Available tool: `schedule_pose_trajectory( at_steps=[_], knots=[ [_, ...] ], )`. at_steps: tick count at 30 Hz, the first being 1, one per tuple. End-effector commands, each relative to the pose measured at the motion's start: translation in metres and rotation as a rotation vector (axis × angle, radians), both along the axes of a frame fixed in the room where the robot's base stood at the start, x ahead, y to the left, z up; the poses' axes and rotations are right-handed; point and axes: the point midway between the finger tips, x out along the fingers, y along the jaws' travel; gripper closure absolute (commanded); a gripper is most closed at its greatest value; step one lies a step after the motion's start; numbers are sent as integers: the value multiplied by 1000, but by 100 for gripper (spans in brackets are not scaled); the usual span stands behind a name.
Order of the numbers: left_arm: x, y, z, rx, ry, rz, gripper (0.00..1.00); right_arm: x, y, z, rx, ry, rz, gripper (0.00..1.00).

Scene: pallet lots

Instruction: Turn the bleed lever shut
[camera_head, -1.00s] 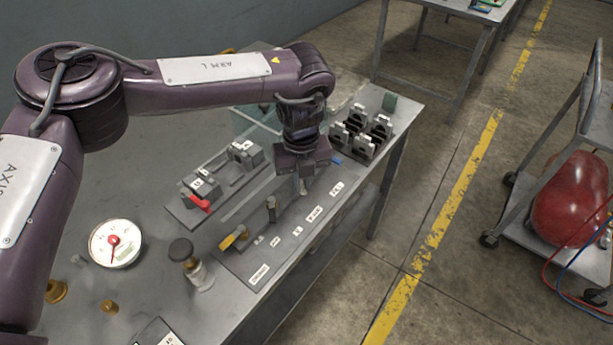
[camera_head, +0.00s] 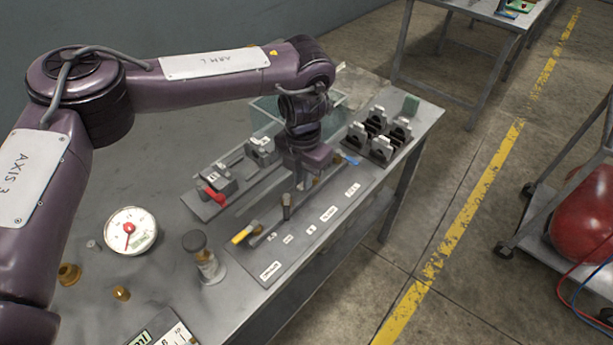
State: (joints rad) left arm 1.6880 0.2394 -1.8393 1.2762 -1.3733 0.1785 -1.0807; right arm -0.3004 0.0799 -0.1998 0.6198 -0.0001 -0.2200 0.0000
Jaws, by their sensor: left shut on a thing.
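A red lever (camera_head: 213,197) sits on the near one of two grey blocks on a flat plate (camera_head: 208,212). I cannot tell whether it is the bleed lever. A labelled board (camera_head: 283,255) lies to its right, with a yellow-handled piece (camera_head: 243,235) and an upright dark post (camera_head: 286,203) on it. My left gripper (camera_head: 303,183) points down over the far part of this board, right of the red lever and apart from it. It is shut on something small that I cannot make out. My right gripper is out of view.
A round gauge (camera_head: 130,231), a capped bottle (camera_head: 204,258) and brass fittings (camera_head: 69,274) stand on the near left. A clear bin (camera_head: 266,118) and a black rack (camera_head: 380,137) stand at the far end. The table top left of the plate is bare.

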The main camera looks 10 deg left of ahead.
Motion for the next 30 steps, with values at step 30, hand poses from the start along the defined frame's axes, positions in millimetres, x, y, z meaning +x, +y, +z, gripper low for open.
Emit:
schedule_pose_trajectory(
  at_steps=[30],
  knots=[
    [3, 3, 1, 0, -2, -94, 66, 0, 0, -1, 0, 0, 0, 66]
  ],
)
